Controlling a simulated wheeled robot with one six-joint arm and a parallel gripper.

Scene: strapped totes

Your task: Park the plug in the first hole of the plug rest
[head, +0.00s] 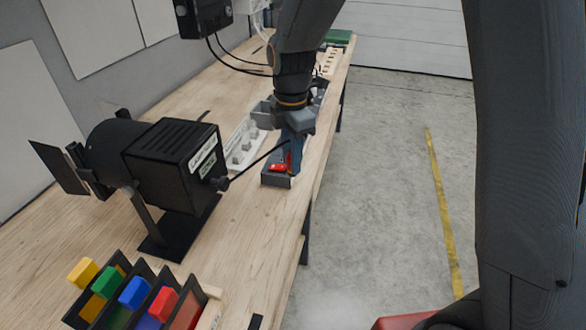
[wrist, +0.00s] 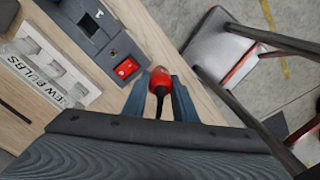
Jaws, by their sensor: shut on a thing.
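The red plug (wrist: 159,77) with its black cord is between the two blue-grey fingers of my gripper (wrist: 160,95) in the wrist view. My gripper is shut on it. In the head view my gripper (head: 291,150) is low over the bench's right edge, by the grey switch box (head: 277,181); the plug is mostly hidden there. A pale strip with a row of dark holes (head: 331,62) lies farther along the bench; it may be the plug rest, but it is too small to tell. The plug rest is not clearly seen in the wrist view.
The box has a red rocker switch (wrist: 126,68) and a socket. A white bulb rack (head: 244,145) is left of it. A black lamp (head: 170,160) stands nearer, its dark cord running to my gripper. Coloured filters (head: 133,293) stand in front.

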